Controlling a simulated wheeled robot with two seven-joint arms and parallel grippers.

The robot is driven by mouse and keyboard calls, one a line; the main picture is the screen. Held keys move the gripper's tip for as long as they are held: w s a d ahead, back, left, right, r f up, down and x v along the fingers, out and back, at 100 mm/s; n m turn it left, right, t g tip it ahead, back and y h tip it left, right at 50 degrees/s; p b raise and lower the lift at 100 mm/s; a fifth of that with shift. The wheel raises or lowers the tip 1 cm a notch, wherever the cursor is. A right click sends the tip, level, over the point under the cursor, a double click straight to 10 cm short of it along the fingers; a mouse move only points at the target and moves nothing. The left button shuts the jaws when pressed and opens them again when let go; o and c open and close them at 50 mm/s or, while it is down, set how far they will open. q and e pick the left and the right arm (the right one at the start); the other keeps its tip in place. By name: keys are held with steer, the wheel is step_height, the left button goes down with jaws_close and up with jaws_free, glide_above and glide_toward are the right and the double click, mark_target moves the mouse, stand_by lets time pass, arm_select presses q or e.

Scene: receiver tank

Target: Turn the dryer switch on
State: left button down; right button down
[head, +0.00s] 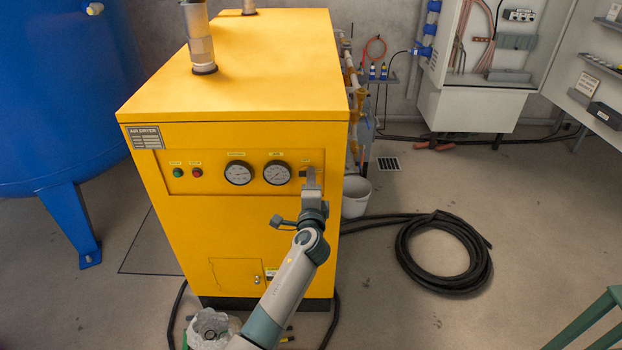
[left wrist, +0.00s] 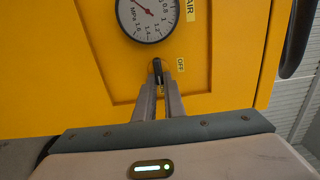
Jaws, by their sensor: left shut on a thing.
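The yellow air dryer (head: 225,230) stands in the middle of the head view. Its front panel carries two dials, two small buttons and, at the right end, the dryer switch. In the left wrist view the switch (left wrist: 157,66) is a small dark lever below a dial, with an OFF label to its right. My left gripper (head: 310,175) reaches the panel's right end and hides most of the switch in the head view. In the left wrist view its fingers (left wrist: 159,84) are shut on the switch lever. My right gripper is not in view.
Two round dials (head: 238,173) sit left of the switch, with green and red buttons (head: 196,172) further left. A blue tank (head: 65,90) stands at the left. A white bucket (head: 355,197) and a coiled black hose (head: 440,250) lie to the right.

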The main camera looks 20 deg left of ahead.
arm_select(q)
steer(key=c, duration=1.8)
jaws_free()
steer(key=shift+c, duration=0.2)
